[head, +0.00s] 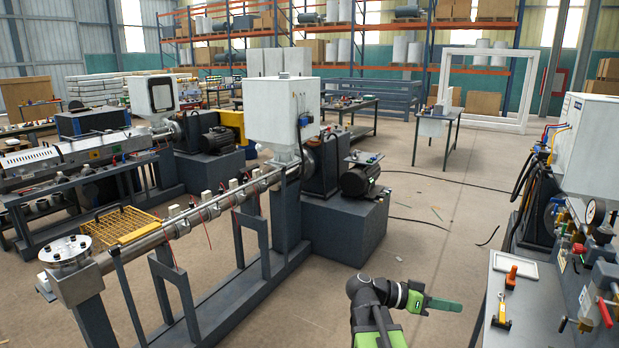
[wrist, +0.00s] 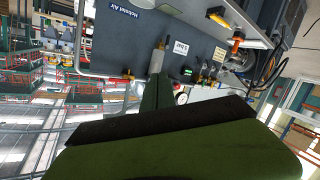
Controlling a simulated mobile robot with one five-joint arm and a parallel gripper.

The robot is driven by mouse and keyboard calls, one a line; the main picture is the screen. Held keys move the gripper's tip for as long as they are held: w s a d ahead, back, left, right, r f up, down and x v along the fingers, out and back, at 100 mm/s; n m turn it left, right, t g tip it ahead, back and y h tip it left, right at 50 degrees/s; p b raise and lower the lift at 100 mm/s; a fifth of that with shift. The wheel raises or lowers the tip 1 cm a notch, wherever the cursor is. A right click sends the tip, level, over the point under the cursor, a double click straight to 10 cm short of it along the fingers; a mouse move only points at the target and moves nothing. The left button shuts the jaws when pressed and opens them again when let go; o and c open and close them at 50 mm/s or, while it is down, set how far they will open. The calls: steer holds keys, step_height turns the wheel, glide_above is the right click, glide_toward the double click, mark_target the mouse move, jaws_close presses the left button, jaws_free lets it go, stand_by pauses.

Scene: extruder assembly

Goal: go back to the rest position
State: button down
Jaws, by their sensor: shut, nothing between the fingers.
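My gripper (head: 446,305) is at the lower middle right of the head view, held out over the open floor and pointing right. Its green fingers lie together and look shut, with nothing seen between them. My dark arm rises from the bottom edge behind it. In the wrist view my gripper (wrist: 158,95) fills the lower middle, its green fingers close to the camera. Beyond them is a dark panel (wrist: 125,45) with labels, gauges and fittings, turned in the picture. The gap between the fingertips and the panel cannot be judged.
A workbench (head: 488,325) stands right of my gripper, bearing an orange-handled tool (head: 511,277), a yellow tool (head: 501,313) and a white tray (head: 515,267). Valves and gauges crowd its right side. The extruder barrel (head: 205,213) on its frame stands left. Floor between is clear, with cables (head: 420,222) farther back.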

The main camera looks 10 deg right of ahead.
steer(key=w+a+f+n+t+y, duration=0.1)
steer(key=a+f+n+y, duration=0.4)
steer(key=a, duration=0.5)
steer(key=w+a+f+n+t+y, duration=0.1)
steer(key=a+f+n+y, duration=0.4)
steer(key=a, duration=0.6)
steer(key=w+a+f+n+t+y, duration=0.1)
steer(key=a+f+n+t+y, duration=0.1)
steer(key=a+f+n+y, duration=0.2)
steer(key=a+f+n, duration=0.1)
steer(key=a+f, duration=0.2)
steer(key=a, duration=0.3)
steer(key=shift+w+a+f+n+y+p, duration=0.25)
steer(key=shift+a+n+y+p, duration=0.05)
steer(key=shift+a+y+p, duration=0.1)
